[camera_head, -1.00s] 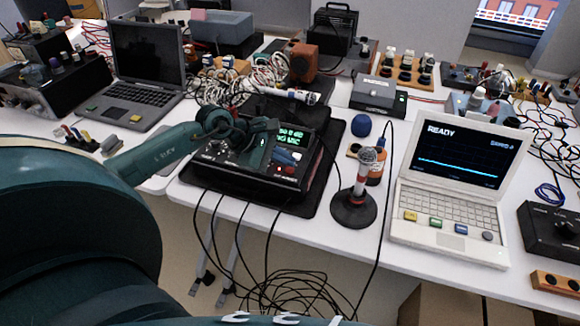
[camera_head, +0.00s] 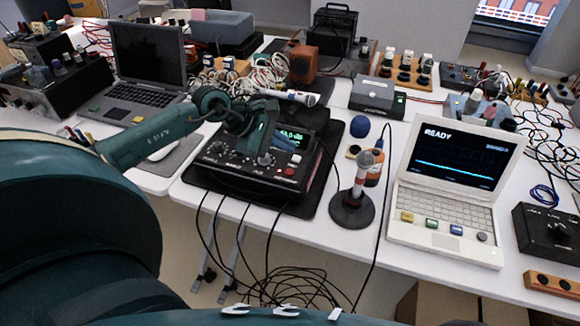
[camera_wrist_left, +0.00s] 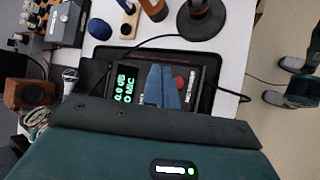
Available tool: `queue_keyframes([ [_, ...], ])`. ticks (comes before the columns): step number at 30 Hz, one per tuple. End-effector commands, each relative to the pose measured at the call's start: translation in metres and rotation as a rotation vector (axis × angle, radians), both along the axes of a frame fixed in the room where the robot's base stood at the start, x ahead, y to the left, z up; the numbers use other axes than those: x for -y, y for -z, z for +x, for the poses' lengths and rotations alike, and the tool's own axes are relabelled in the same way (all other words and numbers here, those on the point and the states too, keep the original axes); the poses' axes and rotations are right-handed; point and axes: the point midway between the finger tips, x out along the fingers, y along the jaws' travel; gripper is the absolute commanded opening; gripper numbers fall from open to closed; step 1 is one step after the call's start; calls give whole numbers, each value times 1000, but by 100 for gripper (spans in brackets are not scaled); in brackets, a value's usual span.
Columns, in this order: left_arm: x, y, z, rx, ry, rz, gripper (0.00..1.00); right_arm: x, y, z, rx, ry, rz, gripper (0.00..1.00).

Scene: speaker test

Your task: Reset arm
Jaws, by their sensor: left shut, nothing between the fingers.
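My left arm reaches in from the left in the head view. Its gripper (camera_head: 266,150) is over the black control box (camera_head: 248,181), which has a green display, knobs and a red button. The gripper is shut and empty. In the left wrist view the blue fingers (camera_wrist_left: 163,88) lie together in front of the box's panel, between the green display (camera_wrist_left: 125,88) and the red button (camera_wrist_left: 180,83). Whether the fingertips touch the panel cannot be told. My arm hides part of the box. My right gripper is not in view.
A microphone on a round stand (camera_head: 353,200) and a white laptop (camera_head: 446,225) reading READY are to the right of the box. A dark laptop (camera_head: 150,60) stands behind my arm. Black cables (camera_head: 290,285) hang off the front edge. Cables and small devices crowd the back.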

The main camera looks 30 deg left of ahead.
Motion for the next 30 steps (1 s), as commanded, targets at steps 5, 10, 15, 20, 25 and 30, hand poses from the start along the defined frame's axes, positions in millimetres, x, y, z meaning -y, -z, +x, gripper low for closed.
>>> queue_keyframes([
  [5,0,-13,0,-1,1,1,0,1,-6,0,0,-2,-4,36],
  [10,0,-12,0,-1,1,0,0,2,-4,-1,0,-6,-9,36],
  [15,0,-12,0,0,0,0,0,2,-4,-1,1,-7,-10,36],
  [20,0,-12,0,0,0,0,0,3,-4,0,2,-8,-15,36],
  [25,55,-5,-16,-92,-73,-337,0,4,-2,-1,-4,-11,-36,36],
  [30,132,-18,-44,-430,-392,-1159,0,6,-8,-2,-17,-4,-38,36],
])
